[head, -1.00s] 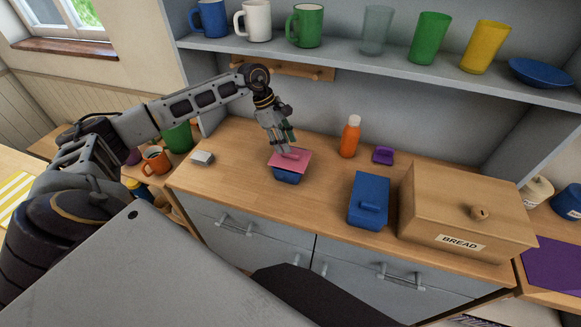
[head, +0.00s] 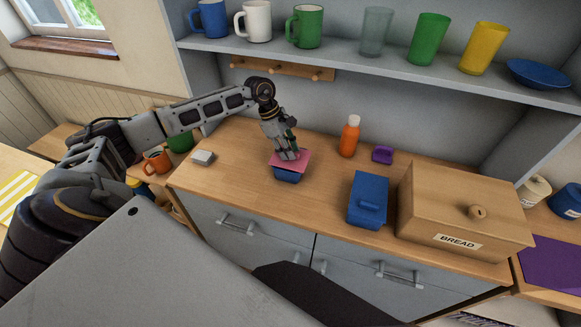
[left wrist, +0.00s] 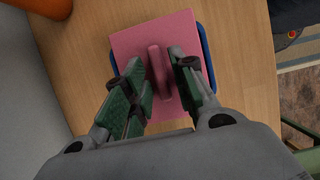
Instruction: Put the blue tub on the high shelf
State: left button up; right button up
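A small blue tub (head: 287,176) with a pink lid (head: 293,163) stands on the wooden counter. In the left wrist view the pink lid (left wrist: 128,47) has a raised bar handle (left wrist: 158,72), and the tub's blue rim (left wrist: 207,58) shows around it. My left gripper (head: 288,156) is right over the lid. Its green-padded fingers (left wrist: 160,88) are apart on either side of the handle, with gaps showing. The high shelf (head: 340,60) runs above the counter. My right gripper is not in view.
The shelf holds several mugs, tumblers (head: 428,38) and a blue bowl (head: 540,74). On the counter are an orange bottle (head: 349,138), a purple item (head: 382,155), a blue lidded box (head: 368,198), a bread box (head: 465,210) and a small grey block (head: 202,158).

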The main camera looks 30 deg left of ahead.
pick_arm(q)
grip_shut()
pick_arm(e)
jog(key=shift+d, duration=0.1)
pick_arm(q)
jog(key=shift+r, duration=0.1)
jog(key=shift+w+r, duration=0.1)
jog(key=shift+r, duration=0.75)
notch_tip(320, 180, up, 8)
jog(key=b, duration=0.1)
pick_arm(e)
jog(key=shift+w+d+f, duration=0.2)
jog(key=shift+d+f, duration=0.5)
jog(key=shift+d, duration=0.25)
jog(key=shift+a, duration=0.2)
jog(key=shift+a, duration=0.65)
